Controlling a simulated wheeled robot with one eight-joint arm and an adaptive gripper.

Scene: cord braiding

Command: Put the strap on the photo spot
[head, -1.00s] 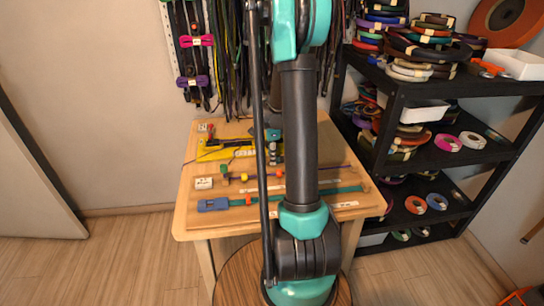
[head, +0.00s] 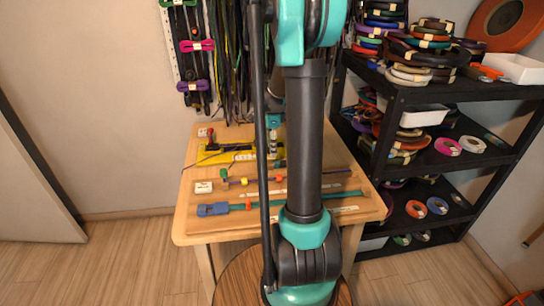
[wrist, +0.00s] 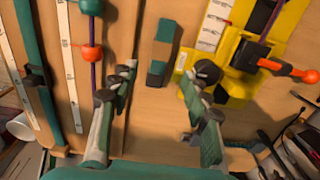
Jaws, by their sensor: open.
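A flat teal strap with a blue end piece (head: 213,209) lies along the front of the wooden table; a teal band (wrist: 25,40) runs down the left of the wrist view. A small teal-and-brown striped block (wrist: 163,50) lies on bare wood beyond my fingertips; I cannot tell whether it is a folded strap. My gripper (wrist: 160,82) is open, its fingers apart with nothing between them. In the head view its teal and grey parts show over the back of the table, partly behind my arm. I cannot make out which mark is the photo spot.
A yellow jig (wrist: 235,60) with black clamps and an orange-tipped lever stands close to the right finger. A purple cord with green and orange beads (wrist: 91,54) runs left of the left finger. White ruled strips lie on the table. A black shelf (head: 440,90) stands right.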

